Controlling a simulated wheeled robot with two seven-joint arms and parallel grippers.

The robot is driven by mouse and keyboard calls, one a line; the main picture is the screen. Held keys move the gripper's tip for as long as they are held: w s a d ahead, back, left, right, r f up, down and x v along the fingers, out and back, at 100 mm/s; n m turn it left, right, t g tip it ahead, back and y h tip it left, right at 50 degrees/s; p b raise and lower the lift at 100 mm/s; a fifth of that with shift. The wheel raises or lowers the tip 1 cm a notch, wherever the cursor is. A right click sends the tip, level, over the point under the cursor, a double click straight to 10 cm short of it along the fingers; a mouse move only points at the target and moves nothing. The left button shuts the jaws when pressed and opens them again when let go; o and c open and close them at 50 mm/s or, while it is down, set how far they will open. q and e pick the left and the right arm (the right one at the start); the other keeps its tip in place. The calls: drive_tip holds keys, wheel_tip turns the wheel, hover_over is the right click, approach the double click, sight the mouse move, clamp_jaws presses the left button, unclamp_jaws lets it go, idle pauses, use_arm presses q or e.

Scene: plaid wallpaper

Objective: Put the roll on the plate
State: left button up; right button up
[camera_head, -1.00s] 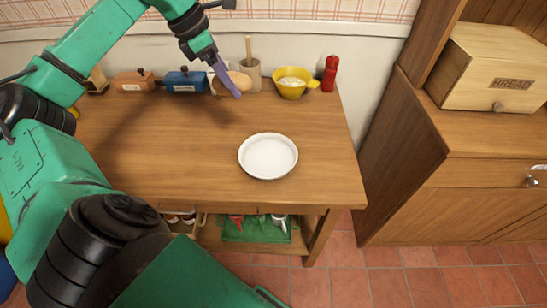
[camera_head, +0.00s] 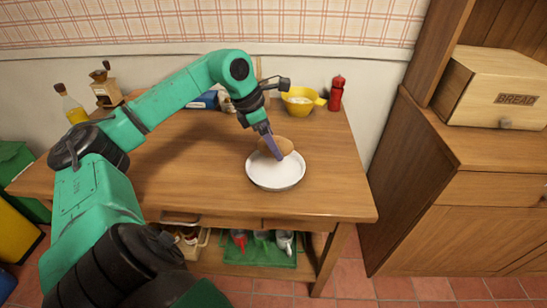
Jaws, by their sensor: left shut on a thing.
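A round white plate (camera_head: 276,178) lies on the wooden table (camera_head: 200,170), right of the middle. A brown roll (camera_head: 280,145) is at the plate's far edge, held by my left gripper (camera_head: 272,146). The purple fingers are shut on the roll and partly in front of it. The roll overlaps the plate's far part in the picture; I cannot tell whether it touches the plate. My right gripper is not in view.
A yellow bowl (camera_head: 299,101) with white contents and a red grinder (camera_head: 335,94) stand at the back right. A bottle (camera_head: 72,108) and a coffee grinder (camera_head: 105,88) stand at the back left. The table right of the plate is clear.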

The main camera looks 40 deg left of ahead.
sight(273, 169)
use_arm(q)
wheel_tip(273, 169, down, 6)
drive_tip(key=shift+f+b, duration=0.1)
drive_tip(key=shift+b, duration=0.65)
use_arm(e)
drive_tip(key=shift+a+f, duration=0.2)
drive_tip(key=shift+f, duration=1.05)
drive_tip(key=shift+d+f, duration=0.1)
use_arm(q)
drive_tip(key=shift+f, duration=0.1)
drive_tip(key=o, duration=1.2)
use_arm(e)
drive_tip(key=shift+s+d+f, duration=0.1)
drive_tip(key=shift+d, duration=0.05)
